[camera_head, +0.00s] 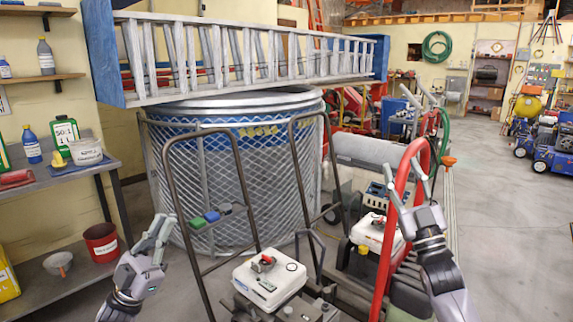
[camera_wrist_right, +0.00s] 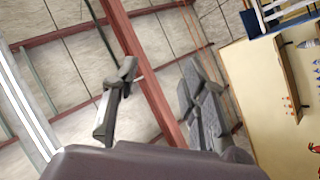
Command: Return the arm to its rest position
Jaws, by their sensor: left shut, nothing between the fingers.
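My left gripper (camera_head: 160,232) is in the lower left of the head view, with its fingers pointing up. It is shut and empty, in the open space in front of the wire-mesh drum. My right gripper (camera_head: 404,178) is raised on the right of the head view, fingers up, close to a red curved handle (camera_head: 387,235) in the picture. I cannot tell whether they touch. In the right wrist view its two fingers (camera_wrist_right: 160,95) stand apart with nothing between them, against ceiling beams and wall.
A mesh drum (camera_head: 235,190) stands behind, with a ladder (camera_head: 250,55) above it. Machines with white engine tops (camera_head: 268,282) and upright handles fill the middle front. A shelf bench (camera_head: 75,172) with bottles and a red bucket (camera_head: 101,243) is at left. Clear floor (camera_head: 510,230) lies at right.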

